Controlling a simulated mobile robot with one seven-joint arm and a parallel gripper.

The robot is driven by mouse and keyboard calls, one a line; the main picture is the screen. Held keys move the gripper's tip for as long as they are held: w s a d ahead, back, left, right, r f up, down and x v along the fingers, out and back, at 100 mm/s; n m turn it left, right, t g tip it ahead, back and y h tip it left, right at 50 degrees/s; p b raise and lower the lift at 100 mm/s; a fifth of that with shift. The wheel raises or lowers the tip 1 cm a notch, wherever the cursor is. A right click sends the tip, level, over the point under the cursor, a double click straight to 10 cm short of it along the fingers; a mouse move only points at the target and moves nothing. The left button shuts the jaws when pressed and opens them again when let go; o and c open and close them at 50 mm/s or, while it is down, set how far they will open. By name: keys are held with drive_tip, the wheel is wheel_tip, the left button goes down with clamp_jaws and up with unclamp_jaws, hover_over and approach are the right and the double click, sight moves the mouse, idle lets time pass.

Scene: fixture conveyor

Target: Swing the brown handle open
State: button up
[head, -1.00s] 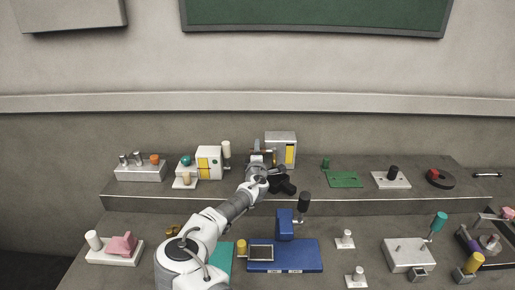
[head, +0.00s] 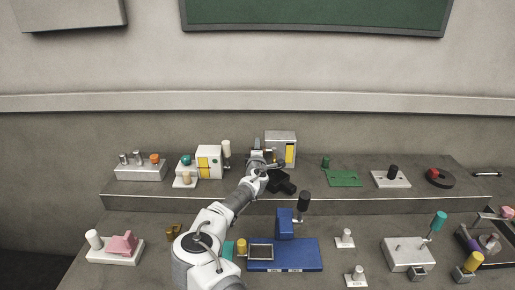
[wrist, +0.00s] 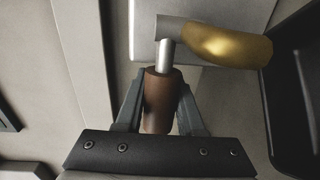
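The brown handle (wrist: 161,101) is a short brown cylinder on a bright metal rod in the wrist view. The rod joins a grey elbow piece (wrist: 172,27), with a rounded gold part (wrist: 232,44) to its right. My gripper (wrist: 163,88) has one finger on each side of the handle, and both fingertips appear to press against it. In the head view my gripper (head: 264,168) is at the back ledge, in front of a grey box (head: 281,136) with a yellow panel. The handle is not clearly visible there, hidden by my arm.
A white box (head: 208,160) with a yellow panel stands left of my gripper. A green plate (head: 344,179) lies to the right. On the lower level, a blue fixture (head: 284,253) with a dark-topped lever (head: 304,201) stands near my forearm. A dark wall-like part (wrist: 300,90) borders the wrist view's right side.

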clamp_jaws()
drive_tip(key=shift+f+b, duration=0.15)
drive_tip(key=shift+b, duration=0.3)
idle(0.6)
drive_tip(key=shift+w+f+b, duration=0.1)
drive_tip(key=shift+w+b, duration=0.05)
drive_tip(key=shift+b, duration=0.4)
drive_tip(key=shift+w+m+h+b, duration=0.1)
drive_tip(key=shift+m+h+b, duration=0.45)
drive_tip(key=shift+b, duration=0.5)
drive_tip(key=shift+w+d+r+h+b, duration=0.1)
drive_tip(key=shift+d+r+h+b, duration=0.1)
drive_tip(key=shift+h+b, duration=0.4)
drive_tip(key=o, duration=0.8)
unclamp_jaws()
drive_tip(key=shift+o, duration=0.2)
